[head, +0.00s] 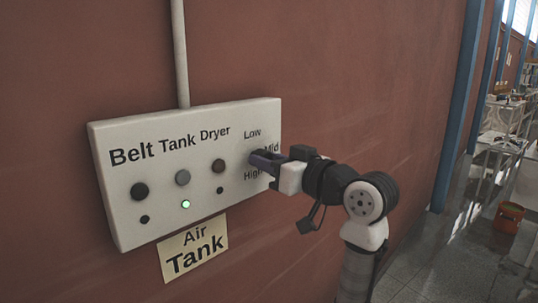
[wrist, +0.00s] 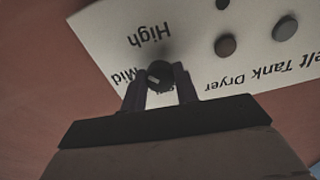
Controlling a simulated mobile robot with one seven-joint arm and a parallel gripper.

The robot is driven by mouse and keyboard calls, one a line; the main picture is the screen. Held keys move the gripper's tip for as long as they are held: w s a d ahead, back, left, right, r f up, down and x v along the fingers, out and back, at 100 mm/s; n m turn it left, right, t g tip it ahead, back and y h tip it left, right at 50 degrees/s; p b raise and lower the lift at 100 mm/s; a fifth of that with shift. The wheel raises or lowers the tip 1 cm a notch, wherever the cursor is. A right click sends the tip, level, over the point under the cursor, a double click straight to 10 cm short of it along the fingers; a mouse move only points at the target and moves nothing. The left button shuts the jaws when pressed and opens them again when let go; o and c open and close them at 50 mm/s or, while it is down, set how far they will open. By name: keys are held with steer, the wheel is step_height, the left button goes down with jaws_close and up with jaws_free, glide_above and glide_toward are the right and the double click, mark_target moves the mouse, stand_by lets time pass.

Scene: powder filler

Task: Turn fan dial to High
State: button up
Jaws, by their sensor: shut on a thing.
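The fan dial (wrist: 159,72) is a round dark knob with a small white mark, on the right part of the white control panel (head: 122,209). The words Low, Mid and High are printed around it. In the wrist view, which shows the panel upside down, the mark lies on the knob's lower left, roughly toward Mid or between Mid and Low. My gripper (head: 262,160) reaches in from the right, and its fingers (wrist: 160,84) are shut on the dial from both sides. In the head view the fingers hide most of the dial.
The panel also has Belt (head: 140,191), Tank (head: 182,177) and Dryer (head: 218,166) knobs. A green light (head: 185,204) glows under Tank. An Air Tank sign (head: 194,250) hangs below. The red wall is flat, with a conduit (head: 180,50) above the panel.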

steer(key=shift+m+p, duration=2.2)
steer(key=shift+m, duration=1.6)
steer(key=o, duration=1)
steer(key=shift+s, duration=0.15)
steer(key=b+v, duration=0.3)
steer(key=v, duration=1)
steer(key=shift+s+d+b, duration=0.25)
steer(key=shift+b, duration=0.15)
